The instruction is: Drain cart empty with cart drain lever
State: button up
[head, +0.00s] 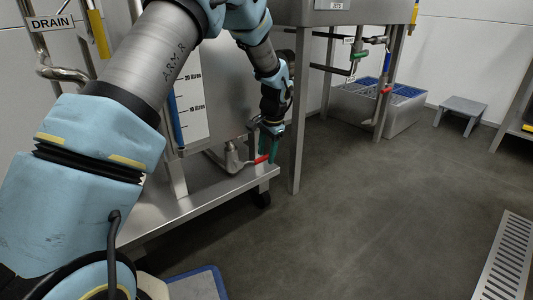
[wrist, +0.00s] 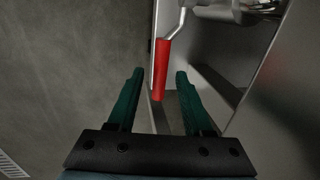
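The cart (head: 205,196) is a steel frame on casters carrying a tank with a litre scale, left of centre in the head view. Its drain lever has a red grip (head: 262,159) at the cart's right end, low down. In the wrist view the red lever grip (wrist: 161,70) hangs from a bent metal rod. My gripper (wrist: 156,76) is open, with its green fingers on either side of the grip's lower end, apart from it as far as I can tell. In the head view my gripper (head: 268,148) is at the lever and partly hides it.
A steel tank stand (head: 298,120) stands just right of my gripper. A floor grate (head: 508,258) lies at right. The floor (head: 370,200) between is clear.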

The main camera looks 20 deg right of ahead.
grip_shut()
dwell(1.2)
